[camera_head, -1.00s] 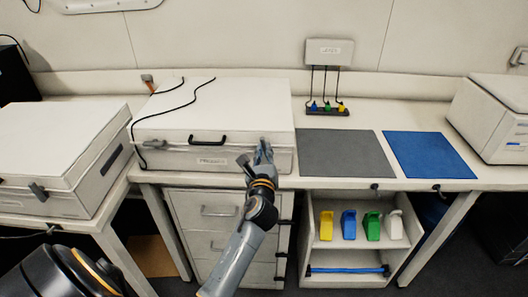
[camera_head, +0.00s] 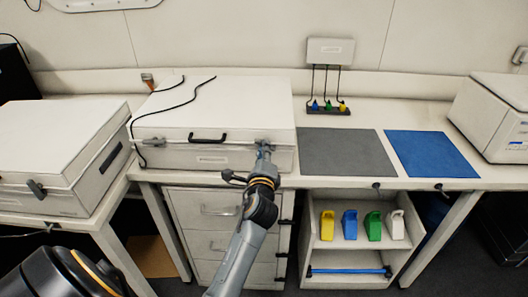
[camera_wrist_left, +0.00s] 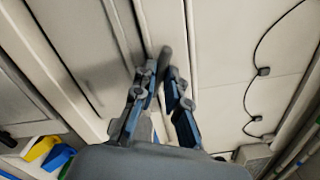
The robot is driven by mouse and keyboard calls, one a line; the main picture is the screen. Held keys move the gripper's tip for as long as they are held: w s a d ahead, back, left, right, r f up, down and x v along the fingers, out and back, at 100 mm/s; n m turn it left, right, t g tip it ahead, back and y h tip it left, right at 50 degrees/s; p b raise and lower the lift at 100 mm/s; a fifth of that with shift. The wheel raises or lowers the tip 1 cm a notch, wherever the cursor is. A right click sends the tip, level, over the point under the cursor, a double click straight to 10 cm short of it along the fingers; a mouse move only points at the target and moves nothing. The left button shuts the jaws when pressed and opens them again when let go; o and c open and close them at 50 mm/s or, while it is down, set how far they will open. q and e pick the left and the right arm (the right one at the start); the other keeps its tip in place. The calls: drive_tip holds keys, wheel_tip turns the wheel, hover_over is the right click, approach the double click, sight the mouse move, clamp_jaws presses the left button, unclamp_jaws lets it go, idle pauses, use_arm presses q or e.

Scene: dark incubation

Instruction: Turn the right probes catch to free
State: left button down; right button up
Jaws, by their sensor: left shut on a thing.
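The white probes case (camera_head: 215,105) lies shut on the bench, with a dark handle (camera_head: 208,138) and a label on its front. Its right catch (camera_head: 262,141) is a small grey piece at the front right, largely covered by my gripper. In the left wrist view the catch (camera_wrist_left: 165,56) shows as a dark grey bar at the fingertips. My left gripper (camera_head: 262,149) is shut on this catch, one finger on each side, as the left wrist view (camera_wrist_left: 166,78) shows. The case's left catch (camera_head: 153,142) is grey and lies level. My right gripper is not in view.
Black cables (camera_head: 178,105) lie over the case lid. Another white case (camera_head: 55,140) with a grey catch stands at left. Grey (camera_head: 345,152) and blue (camera_head: 430,153) mats lie bare at right. Drawers (camera_head: 218,210) and an open shelf (camera_head: 357,250) are below the bench.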

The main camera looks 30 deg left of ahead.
use_arm(q)
drive_tip(key=n+b, duration=0.1)
drive_tip(key=n, duration=0.4)
drive_tip(key=shift+f+n, duration=0.15)
drive_tip(key=shift+n, duration=0.15)
idle(0.4)
drive_tip(key=c, duration=1.4)
unclamp_jaws()
drive_tip(key=shift+o, duration=0.2)
wheel_tip(320, 180, up, 10)
